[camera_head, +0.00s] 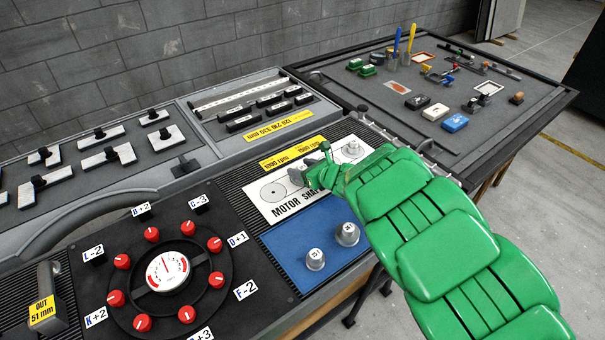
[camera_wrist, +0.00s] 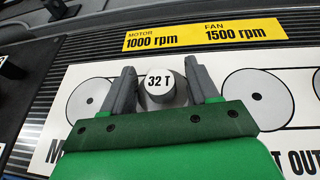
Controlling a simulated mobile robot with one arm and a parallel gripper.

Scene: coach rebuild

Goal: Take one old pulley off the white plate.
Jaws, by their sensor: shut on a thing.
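The white plate (camera_head: 258,202) lies on the dark ribbed bench top, with printed circles and the words MOTOR SHAF, the rest hidden by my arm. My gripper (camera_head: 320,172) is over the middle of the plate. In the wrist view my gripper (camera_wrist: 159,68) is shut on a grey pulley (camera_wrist: 158,82) with a white top marked 32 T, one finger on each side. The pulley is between two printed circles; I cannot tell whether it touches the plate. In the head view it is hidden by the gripper. Another grey pulley (camera_head: 352,148) stands at the plate's right end.
A blue mat (camera_head: 285,243) in front of the plate holds two pulleys (camera_head: 315,258) and (camera_head: 347,234). A dial panel (camera_head: 168,270) with red knobs is at left. Yellow rpm labels (camera_wrist: 205,33) are behind the plate. A table of small parts (camera_head: 440,70) stands at the back right.

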